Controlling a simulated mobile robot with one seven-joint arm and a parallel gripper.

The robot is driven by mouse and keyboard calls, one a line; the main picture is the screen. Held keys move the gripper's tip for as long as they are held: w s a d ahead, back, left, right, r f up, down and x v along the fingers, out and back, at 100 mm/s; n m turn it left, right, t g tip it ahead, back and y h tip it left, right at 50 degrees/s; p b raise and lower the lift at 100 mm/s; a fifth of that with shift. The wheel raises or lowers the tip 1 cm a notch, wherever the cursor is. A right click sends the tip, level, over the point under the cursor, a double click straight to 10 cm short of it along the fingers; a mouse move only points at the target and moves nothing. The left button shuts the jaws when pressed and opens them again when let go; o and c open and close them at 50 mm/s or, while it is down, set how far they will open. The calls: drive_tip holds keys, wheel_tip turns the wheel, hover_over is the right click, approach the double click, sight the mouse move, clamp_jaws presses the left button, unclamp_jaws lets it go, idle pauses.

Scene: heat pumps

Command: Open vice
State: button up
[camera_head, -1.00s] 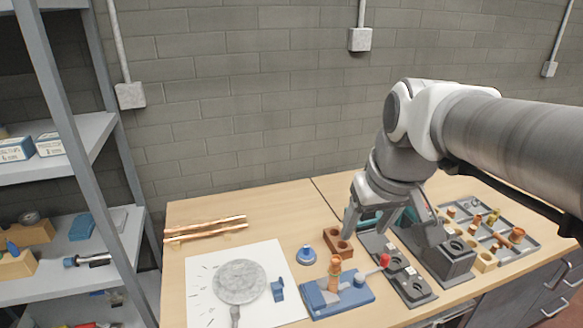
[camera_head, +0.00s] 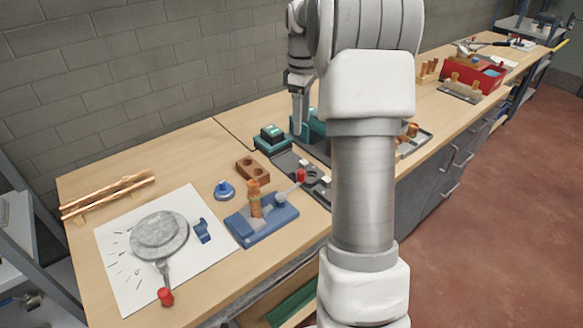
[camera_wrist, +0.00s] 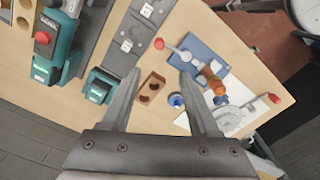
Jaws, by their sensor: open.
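The vice is most likely the blue-based fixture (camera_head: 268,232) on the bench, with a copper-coloured cylindrical part (camera_head: 254,198) standing in it and a lever with a red knob (camera_head: 300,175). In the wrist view the blue base (camera_wrist: 205,58) lies right of and beyond my fingers, with its red knob (camera_wrist: 159,43) near the picture's middle. My gripper (camera_wrist: 159,74) is open and empty, pointing down over the bench, apart from the vice. In the head view my gripper (camera_head: 299,122) is beyond the vice, partly hidden by my arm.
A brown two-hole block (camera_head: 252,170) and small blue round piece (camera_head: 224,190) sit beside the vice. A round grey plate (camera_head: 159,234) lies on white paper. Teal devices (camera_head: 272,138) stand behind. Copper pipes (camera_head: 108,196) lie at left. Bare wood is free at back left.

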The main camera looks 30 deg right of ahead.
sight(301, 171)
wheel_tip(301, 171, down, 18)
drive_tip(key=shift+d+r+b, duration=0.1)
drive_tip(key=shift+r+b, duration=0.05)
drive_tip(key=shift+b, duration=0.35)
clamp_jaws()
idle(1.4)
